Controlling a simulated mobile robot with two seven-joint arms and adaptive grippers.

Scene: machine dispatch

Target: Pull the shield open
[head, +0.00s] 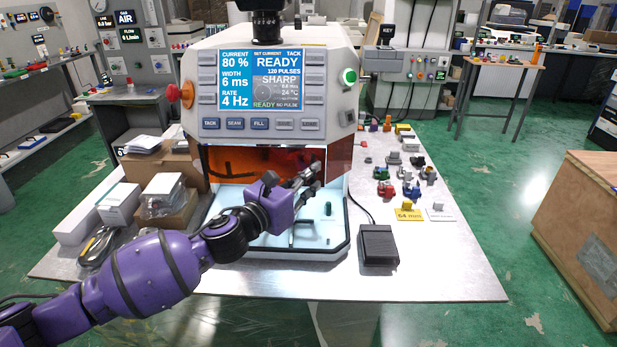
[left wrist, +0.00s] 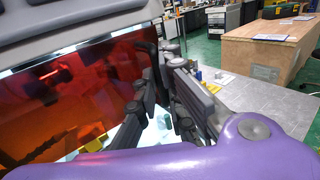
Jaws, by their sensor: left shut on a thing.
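The shield is a see-through orange-red panel (head: 240,165) across the front of the white machine (head: 200,75), below its screen and keys. In the left wrist view the shield (left wrist: 75,95) fills the left side, with a bright strip along its top. My left gripper (head: 312,178) is at the right end of the shield, its arm coming across from the lower left. In the left wrist view the fingers of this gripper (left wrist: 165,95) are at the shield's right edge and shut on it. The exact contact is hidden by the fingers. My right gripper is not in view.
A lit tray (head: 285,252) with small dark green parts lies below the shield. A black pedal box (head: 378,246) and several colourful small parts stand to the right. Cardboard boxes (head: 160,165) and bagged items crowd the left. The table's front right is clear.

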